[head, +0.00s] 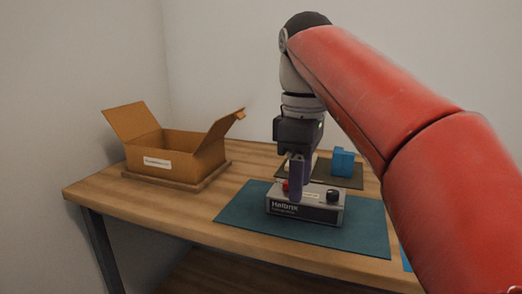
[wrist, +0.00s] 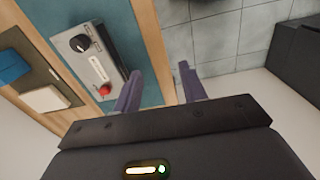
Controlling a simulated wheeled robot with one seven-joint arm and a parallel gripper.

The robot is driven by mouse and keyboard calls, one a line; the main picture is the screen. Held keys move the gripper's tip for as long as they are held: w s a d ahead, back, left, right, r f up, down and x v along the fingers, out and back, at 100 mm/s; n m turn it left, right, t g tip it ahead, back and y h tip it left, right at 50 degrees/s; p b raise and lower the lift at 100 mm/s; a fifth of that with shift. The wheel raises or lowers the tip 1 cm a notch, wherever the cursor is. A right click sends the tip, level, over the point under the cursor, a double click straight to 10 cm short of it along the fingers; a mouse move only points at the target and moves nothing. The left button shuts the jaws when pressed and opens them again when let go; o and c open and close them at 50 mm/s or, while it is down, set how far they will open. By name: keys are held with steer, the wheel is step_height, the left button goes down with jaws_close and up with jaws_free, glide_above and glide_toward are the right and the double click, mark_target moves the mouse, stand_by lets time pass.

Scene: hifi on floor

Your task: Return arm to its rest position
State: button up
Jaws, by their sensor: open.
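My arm reaches in from the right of the head view, over the table, and bends down at its wrist. My gripper (head: 297,176) points down in front of the grey Halbrix device (head: 306,212), and its fingers cover part of that device. In the wrist view my gripper (wrist: 160,92) has its two fingers apart with nothing between them. The device (wrist: 98,62) lies beside the fingers there, with a black knob and a red button on top. Whether a finger touches the device cannot be told.
The device stands on a teal mat (head: 240,212) on the wooden table (head: 150,212). An open cardboard box (head: 205,160) stands at the left on a wooden board. A blue block (head: 343,162) and a white block (wrist: 45,99) are on a dark mat behind. Tiled floor (wrist: 220,45) lies past the table edge.

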steer(key=s+d+f+m+t, duration=0.1)
steer(key=s+d+f+m, duration=0.2)
steer(key=f, duration=0.4)
steer(key=s+d+f+m+t, duration=0.2)
steer(key=s+f+m, duration=0.3)
steer(key=f, duration=0.3)
steer(key=s+d+f+m+t, duration=0.2)
steer(key=s+d+f+m, duration=0.2)
steer(key=f, duration=0.4)
steer(key=shift+s+f+m, duration=0.25)
steer(key=shift+s+m, duration=0.1)
steer(key=shift+m, duration=0.45)
